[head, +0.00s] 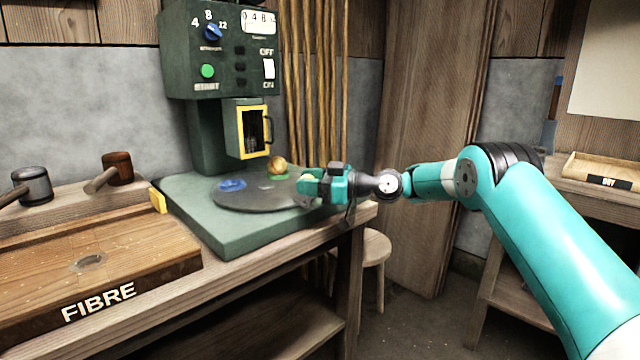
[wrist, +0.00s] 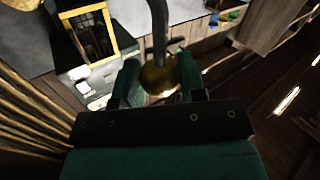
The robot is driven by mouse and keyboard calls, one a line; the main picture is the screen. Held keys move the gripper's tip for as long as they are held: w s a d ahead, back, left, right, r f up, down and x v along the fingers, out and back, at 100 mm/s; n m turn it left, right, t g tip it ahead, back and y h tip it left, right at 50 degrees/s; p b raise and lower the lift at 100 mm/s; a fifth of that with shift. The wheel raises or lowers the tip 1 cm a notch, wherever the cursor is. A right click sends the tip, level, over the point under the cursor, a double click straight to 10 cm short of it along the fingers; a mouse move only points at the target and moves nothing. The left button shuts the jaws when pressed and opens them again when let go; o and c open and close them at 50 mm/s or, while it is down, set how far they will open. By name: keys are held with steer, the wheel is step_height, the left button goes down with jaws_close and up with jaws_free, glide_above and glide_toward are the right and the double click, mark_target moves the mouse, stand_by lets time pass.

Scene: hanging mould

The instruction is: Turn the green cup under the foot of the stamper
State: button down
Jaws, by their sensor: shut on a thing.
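A green cup (head: 275,177) sits on the round grey turntable (head: 248,203) of the stamper, with a gold ball-like piece (head: 278,163) over it. A blue cup (head: 232,185) is to its left on the same turntable. The dark green stamper (head: 205,120) stands behind, with a yellow-framed opening (head: 254,132). My gripper (head: 302,187) is at the turntable's right edge. In the wrist view its jaws (wrist: 159,82) are shut on a brass ball knob (wrist: 160,72) at the end of a grey rod (wrist: 159,25). The knob is hidden in the head view.
A wooden block marked FIBRE (head: 110,265) lies left of the stamper's base. A grey mallet (head: 32,182) and a brown mallet (head: 117,166) lie behind it. A stool (head: 375,250) stands behind the bench. A tray (head: 600,170) is on the right table.

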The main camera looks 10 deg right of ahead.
steer(key=shift+w+d, duration=0.1)
steer(key=shift+w, duration=0.05)
stand_by(0.4)
steer(key=c, duration=0.7)
jaws_free()
steer(key=shift+d, duration=0.1)
